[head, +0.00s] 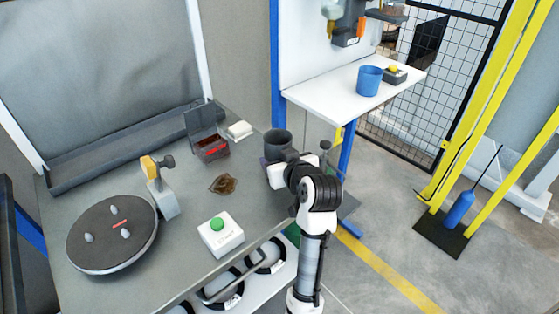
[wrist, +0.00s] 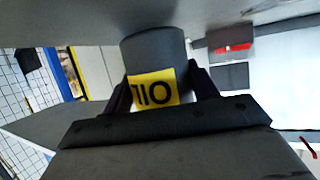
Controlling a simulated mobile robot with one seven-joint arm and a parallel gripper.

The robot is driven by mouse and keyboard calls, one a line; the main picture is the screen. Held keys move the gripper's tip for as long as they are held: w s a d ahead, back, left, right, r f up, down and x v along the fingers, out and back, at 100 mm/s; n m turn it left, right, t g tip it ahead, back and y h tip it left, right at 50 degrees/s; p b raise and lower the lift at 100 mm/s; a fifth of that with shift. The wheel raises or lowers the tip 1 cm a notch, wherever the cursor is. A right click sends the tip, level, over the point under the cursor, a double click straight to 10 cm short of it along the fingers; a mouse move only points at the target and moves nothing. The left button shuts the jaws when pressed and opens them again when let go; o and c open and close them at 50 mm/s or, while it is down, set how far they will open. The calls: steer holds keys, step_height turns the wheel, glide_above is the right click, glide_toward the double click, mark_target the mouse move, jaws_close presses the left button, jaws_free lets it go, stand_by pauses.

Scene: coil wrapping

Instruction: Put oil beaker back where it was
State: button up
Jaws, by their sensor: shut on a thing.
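The oil beaker (head: 279,141) is a dark grey cup at the right back part of the grey workbench (head: 190,255). In the wrist view the beaker (wrist: 153,48) shows a yellow label with "OIL" on it. My gripper (wrist: 158,92) is shut on the beaker, one finger on each side of it. In the head view my gripper (head: 272,165) is largely hidden behind my own wrist. The beaker's base is hidden there, so I cannot tell whether it touches the bench.
Left of the beaker are an open box with red inside (head: 211,148), a white block (head: 239,130) and a brown stain (head: 223,184). A green-button box (head: 221,234) and a round turntable (head: 112,236) lie nearer. A white shelf (head: 335,100) holds a blue cup (head: 369,81).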

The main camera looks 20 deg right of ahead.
steer(key=shift+f, duration=0.3)
steer(key=shift+f, duration=0.15)
steer(key=o, duration=1.1)
steer(key=shift+o, duration=0.2)
steer(key=shift+r, duration=0.25)
steer(key=b+v, duration=0.1)
steer(key=v, duration=1.1)
steer(key=shift+s+f, duration=0.1)
steer(key=shift+f, duration=0.05)
